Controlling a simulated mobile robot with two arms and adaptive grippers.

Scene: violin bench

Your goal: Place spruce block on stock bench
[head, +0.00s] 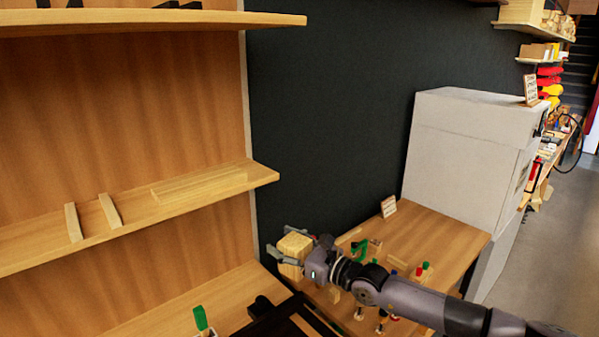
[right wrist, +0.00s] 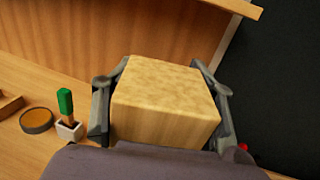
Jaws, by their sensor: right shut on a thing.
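The spruce block (head: 294,246) is a pale, box-shaped piece of wood. My right gripper (head: 283,252) is shut on it and holds it in the air near the right end of the left-hand wooden bench. In the right wrist view the block (right wrist: 165,95) sits between the two fingers, its top face showing. A wooden bench top (head: 170,318) runs along the bottom left, below shelves. Another wooden bench (head: 445,232) lies behind my right arm. I cannot tell which is the stock bench. My left gripper is out of view.
A green-handled tool (head: 201,318) stands in a small holder on the left bench; a round tin (right wrist: 37,120) is beside it. Wood strips lie on the shelf (head: 25,243) above. Several small tools cover the right bench, by a grey cabinet (head: 460,150).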

